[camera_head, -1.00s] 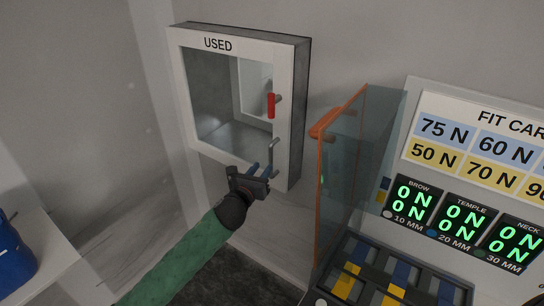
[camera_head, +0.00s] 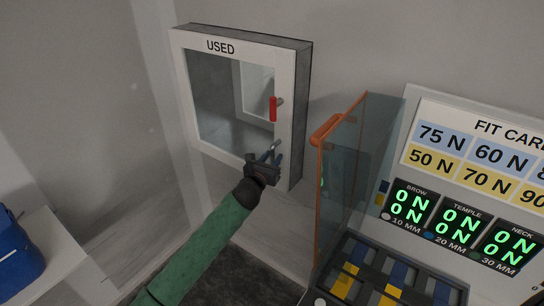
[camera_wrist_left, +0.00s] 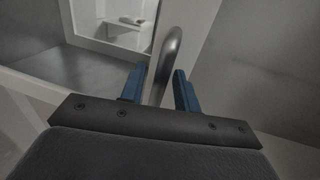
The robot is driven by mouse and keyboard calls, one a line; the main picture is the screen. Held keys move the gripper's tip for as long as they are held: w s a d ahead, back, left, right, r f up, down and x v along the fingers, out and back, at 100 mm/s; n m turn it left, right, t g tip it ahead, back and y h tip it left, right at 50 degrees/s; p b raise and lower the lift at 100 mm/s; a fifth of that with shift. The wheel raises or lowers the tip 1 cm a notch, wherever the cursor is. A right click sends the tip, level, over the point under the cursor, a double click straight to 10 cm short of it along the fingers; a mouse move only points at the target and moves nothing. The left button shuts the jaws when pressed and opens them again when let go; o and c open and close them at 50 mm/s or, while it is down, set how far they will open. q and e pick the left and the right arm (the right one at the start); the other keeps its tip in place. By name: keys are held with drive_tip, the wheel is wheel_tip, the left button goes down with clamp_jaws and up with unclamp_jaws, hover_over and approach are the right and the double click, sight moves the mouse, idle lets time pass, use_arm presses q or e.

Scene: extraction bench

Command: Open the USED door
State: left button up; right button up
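The USED door (camera_head: 285,150) is a white frame with a clear pane on a grey wall box, and it looks shut. A red catch (camera_head: 273,107) hangs upright on its right side. Below it is a grey metal handle (camera_head: 277,146), partly hidden by my left gripper (camera_head: 268,158). In the left wrist view the handle (camera_wrist_left: 168,55) stands between the two blue fingers of the left gripper (camera_wrist_left: 160,85). The fingers are apart, and the handle appears closer to the right one; contact is unclear. My right gripper is not in view.
A clear panel with an orange edge (camera_head: 318,185) stands out to the right of the box, close to my left arm's side. Beyond it are a FIT CARD board (camera_head: 480,150) and a tray of blue and yellow pieces. A blue container (camera_head: 18,262) stands far left.

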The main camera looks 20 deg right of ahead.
use_arm(q)
drive_tip(key=shift+w+d, duration=0.1)
drive_tip(key=shift+c, duration=0.4)
clamp_jaws()
drive_tip(key=shift+a, duration=0.2)
